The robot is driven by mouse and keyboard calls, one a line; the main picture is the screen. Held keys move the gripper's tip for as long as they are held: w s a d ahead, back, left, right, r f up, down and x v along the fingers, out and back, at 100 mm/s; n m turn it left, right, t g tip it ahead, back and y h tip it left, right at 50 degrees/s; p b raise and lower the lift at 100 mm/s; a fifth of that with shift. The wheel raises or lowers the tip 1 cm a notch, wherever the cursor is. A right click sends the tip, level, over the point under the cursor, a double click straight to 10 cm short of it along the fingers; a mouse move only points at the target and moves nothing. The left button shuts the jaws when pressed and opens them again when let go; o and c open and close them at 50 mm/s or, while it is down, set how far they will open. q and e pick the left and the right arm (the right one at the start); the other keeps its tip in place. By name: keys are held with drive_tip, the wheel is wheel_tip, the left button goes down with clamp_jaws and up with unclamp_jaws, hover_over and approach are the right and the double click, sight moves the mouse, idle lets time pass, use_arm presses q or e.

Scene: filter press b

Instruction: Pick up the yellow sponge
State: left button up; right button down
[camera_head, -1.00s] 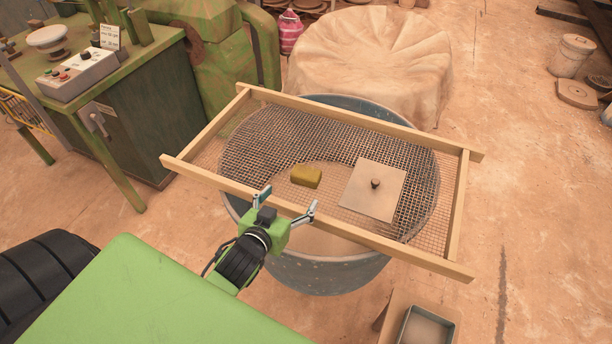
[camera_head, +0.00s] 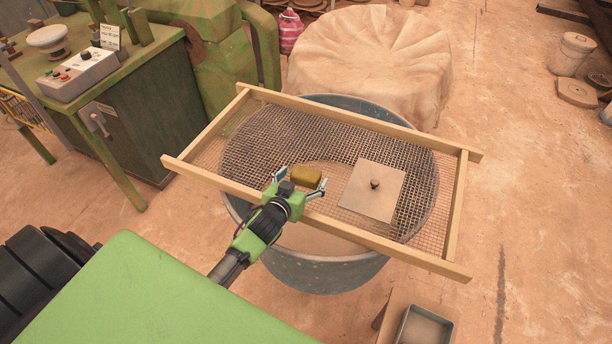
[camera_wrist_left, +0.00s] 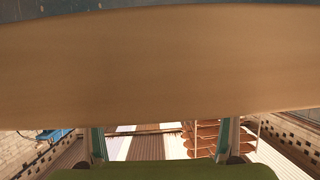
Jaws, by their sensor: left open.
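The yellow sponge (camera_head: 307,174) is a small dull-yellow block resting on the mesh of a wooden-framed sieve (camera_head: 207,182), left of a square plate with a dark knob (camera_head: 375,186). My left gripper (camera_head: 301,181) is open, its two fingers spread to either side of the sponge's near part in the head view. Whether the fingers touch the sponge cannot be told. The gripper body hides part of the frame's near bar. In the left wrist view the two fingers (camera_wrist_left: 162,143) stand apart, and I cannot make out the sponge there. My right gripper is not in view.
The sieve lies across a large round grey tub (camera_head: 325,277). A covered round container (camera_head: 372,55) stands behind it. A green machine bench with a control box (camera_head: 78,75) is at the left. A small metal tray (camera_head: 427,328) is at the lower right. Open floor lies right.

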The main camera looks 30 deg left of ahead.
use_arm(q)
drive_tip(key=shift+c, duration=0.3)
drive_tip(key=c, duration=1)
